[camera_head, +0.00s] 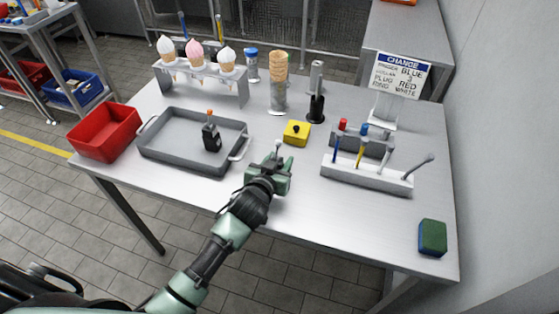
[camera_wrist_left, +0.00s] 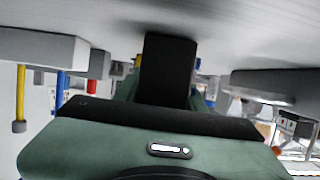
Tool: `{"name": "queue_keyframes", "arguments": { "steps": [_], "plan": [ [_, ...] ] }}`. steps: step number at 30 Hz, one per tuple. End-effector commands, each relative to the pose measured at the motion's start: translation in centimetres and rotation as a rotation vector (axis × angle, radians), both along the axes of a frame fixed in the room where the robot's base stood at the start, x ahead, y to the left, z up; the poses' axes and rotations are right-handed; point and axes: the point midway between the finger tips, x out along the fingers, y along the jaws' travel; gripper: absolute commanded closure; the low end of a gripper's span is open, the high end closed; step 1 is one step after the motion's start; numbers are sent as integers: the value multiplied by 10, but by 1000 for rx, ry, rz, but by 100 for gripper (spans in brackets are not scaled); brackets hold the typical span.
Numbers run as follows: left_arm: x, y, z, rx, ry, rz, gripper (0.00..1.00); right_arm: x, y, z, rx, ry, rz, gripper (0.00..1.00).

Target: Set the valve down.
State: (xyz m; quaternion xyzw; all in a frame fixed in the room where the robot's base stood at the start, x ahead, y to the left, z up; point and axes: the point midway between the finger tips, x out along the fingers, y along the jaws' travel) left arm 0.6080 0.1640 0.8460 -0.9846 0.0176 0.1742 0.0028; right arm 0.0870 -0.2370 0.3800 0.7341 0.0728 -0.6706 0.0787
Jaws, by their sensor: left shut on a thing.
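My left gripper (camera_head: 274,166) is over the middle of the steel table, near its front edge, between the grey tray and the white rack. It is shut on a small pale piece with a round tip (camera_head: 278,143), which pokes up past the fingers. I take this piece to be the valve; most of it is hidden by the gripper. In the left wrist view a dark finger (camera_wrist_left: 168,70) shows and the held piece cannot be made out. Whether it touches the table is unclear. My right gripper is not in view.
The grey tray (camera_head: 160,158) holds a black device (camera_head: 211,137). A yellow box (camera_head: 297,133) sits just behind my gripper. The white rack (camera_head: 367,177) with rods is to the right, a sponge (camera_head: 432,237) at front right. The front right tabletop between is clear.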

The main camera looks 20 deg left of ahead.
Motion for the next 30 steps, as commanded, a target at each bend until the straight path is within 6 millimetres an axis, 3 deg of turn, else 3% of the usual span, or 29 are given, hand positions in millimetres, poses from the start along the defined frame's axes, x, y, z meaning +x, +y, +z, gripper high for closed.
{"name": "queue_keyframes", "arguments": {
  "steps": [10,11,12,13,24,30],
  "plan": [
    [0,0,-3,-1,-1,0,100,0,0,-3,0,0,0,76],
    [0,0,-3,0,-1,0,52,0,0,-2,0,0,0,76],
    [0,0,-2,0,-1,0,41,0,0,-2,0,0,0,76],
    [0,0,-2,0,-1,0,38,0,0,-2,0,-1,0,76],
    [0,0,4,1,-1,1,38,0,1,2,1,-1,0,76],
    [-31,1,11,0,1,0,38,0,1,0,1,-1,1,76]
  ]
}}
